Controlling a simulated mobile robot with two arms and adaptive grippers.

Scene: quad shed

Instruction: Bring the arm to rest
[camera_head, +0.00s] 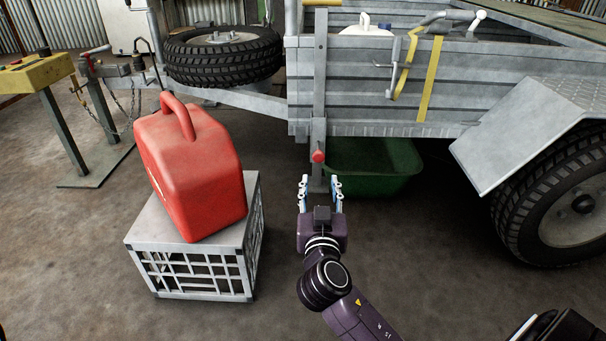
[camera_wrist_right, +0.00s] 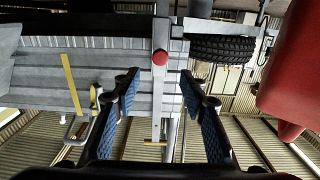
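My right gripper (camera_head: 319,182) is open, with its two blue-padded fingers apart and nothing visible between them. It points at the trailer's front, just below a red-tipped lever (camera_head: 318,157) on an upright metal post (camera_head: 319,90). The wrist view shows the open fingers (camera_wrist_right: 158,78) with the red tip (camera_wrist_right: 160,58) beyond them, in line with the gap. I see no contact with it. My right arm reaches in from the bottom of the head view. My left gripper is in neither view.
A green tub (camera_head: 372,180) lies under the trailer (camera_head: 360,115). The trailer wheel (camera_head: 560,205) is at right. Concrete floor (camera_head: 430,265) is clear between.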

